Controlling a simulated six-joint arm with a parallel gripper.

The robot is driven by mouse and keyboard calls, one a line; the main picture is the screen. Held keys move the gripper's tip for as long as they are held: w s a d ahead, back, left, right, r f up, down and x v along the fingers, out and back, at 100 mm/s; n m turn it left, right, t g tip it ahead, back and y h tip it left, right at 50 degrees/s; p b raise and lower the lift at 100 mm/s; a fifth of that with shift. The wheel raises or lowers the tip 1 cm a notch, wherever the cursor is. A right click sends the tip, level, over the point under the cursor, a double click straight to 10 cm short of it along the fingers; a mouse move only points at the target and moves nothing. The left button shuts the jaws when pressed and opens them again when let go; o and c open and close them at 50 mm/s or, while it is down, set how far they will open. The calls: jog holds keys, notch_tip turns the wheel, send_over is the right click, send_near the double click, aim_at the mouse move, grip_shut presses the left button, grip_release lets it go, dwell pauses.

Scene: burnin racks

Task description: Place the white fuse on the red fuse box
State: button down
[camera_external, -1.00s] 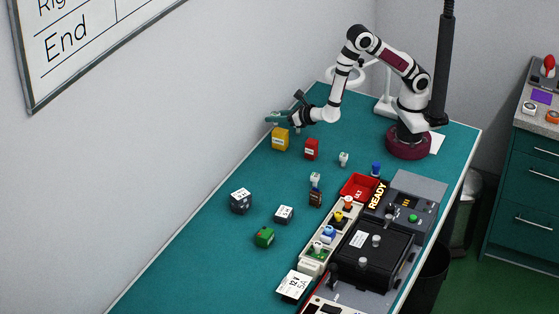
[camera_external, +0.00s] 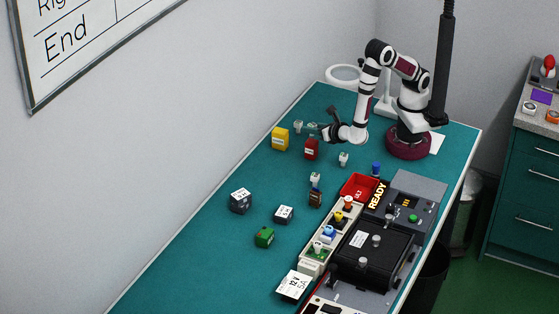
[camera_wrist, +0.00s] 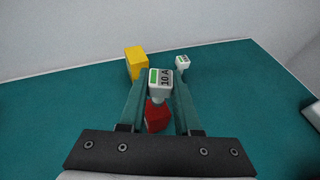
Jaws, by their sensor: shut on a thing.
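A white fuse (camera_wrist: 161,80) with a green stripe and "10 A" on its top is held between the two fingers of my gripper (camera_wrist: 159,86). My gripper (camera_external: 319,129) is shut on it. The red fuse box (camera_external: 311,150) stands on the green table just below my gripper in the external view. In the wrist view the red box (camera_wrist: 157,118) shows between the fingers, under the fuse and partly hidden by it. I cannot tell whether the fuse touches the box.
A yellow box (camera_external: 280,139) stands left of the red one. Another white fuse (camera_wrist: 182,64) stands farther back. The table's left middle is clear.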

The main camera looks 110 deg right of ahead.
jog(key=shift+f, duration=0.8)
jog(key=shift+f, duration=0.1)
jog(key=c, duration=0.6)
grip_release()
